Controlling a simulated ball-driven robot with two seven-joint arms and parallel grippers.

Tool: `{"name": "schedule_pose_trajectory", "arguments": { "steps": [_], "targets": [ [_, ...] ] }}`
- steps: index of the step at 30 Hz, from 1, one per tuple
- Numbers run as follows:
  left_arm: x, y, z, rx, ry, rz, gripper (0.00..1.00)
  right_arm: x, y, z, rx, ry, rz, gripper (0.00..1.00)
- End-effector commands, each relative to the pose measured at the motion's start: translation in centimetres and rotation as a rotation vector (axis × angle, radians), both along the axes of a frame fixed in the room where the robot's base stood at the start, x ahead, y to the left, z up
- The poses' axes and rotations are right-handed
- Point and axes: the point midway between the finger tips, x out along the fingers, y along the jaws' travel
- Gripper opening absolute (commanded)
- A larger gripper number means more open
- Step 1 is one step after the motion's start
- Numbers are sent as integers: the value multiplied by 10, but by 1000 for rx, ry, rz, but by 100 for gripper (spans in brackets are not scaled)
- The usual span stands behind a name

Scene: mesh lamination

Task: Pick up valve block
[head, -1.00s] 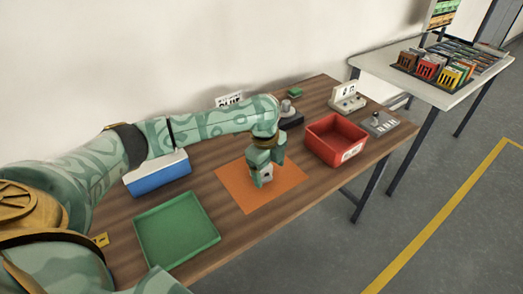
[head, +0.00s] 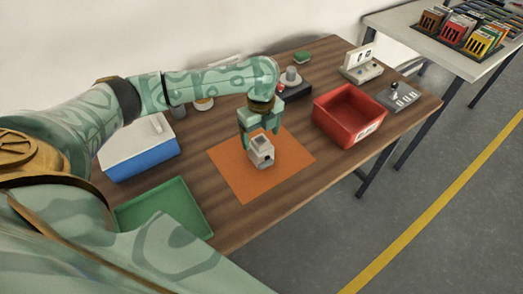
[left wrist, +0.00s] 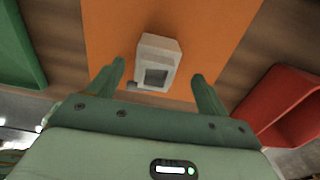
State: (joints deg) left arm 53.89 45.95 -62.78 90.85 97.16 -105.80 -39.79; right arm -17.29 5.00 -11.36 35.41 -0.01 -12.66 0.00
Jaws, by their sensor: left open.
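The valve block, a small pale grey block with a dark square recess (head: 261,151), sits on the orange mat (head: 232,178) on the wooden table. In the left wrist view the block (left wrist: 158,58) lies between and slightly beyond the open fingers, with a gap on each side. My left gripper (head: 261,137) is open, pointing down just behind and above the block, and holds nothing. In the left wrist view its fingers (left wrist: 159,74) flank the block's near end. My right gripper is not in view.
A red bin (head: 349,116) stands right of the mat. A green tray (head: 163,212) and a blue-and-white box (head: 139,150) are to the left. A grey switch box (head: 399,96) and a beige fixture (head: 361,66) stand at the far right. The mat around the block is clear.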

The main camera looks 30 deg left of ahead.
Motion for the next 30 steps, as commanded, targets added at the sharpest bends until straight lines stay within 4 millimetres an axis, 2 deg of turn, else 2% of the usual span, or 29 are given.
{"name": "schedule_pose_trajectory", "arguments": {
  "steps": [5,12,19,20,26,27,30],
  "targets": [
    [-2,-1,-13,-1,2,0,78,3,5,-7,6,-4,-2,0],
    [-5,-2,-53,1,2,1,78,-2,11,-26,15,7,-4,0],
    [-4,-2,-54,1,-1,0,78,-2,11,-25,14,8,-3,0],
    [-4,-2,-54,1,-1,0,75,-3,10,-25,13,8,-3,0],
    [-5,-2,-54,1,-1,0,20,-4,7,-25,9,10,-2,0],
    [-4,-2,-53,0,-3,0,16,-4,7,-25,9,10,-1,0],
    [-4,-2,-53,0,-3,0,16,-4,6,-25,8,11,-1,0]
  ]
}}
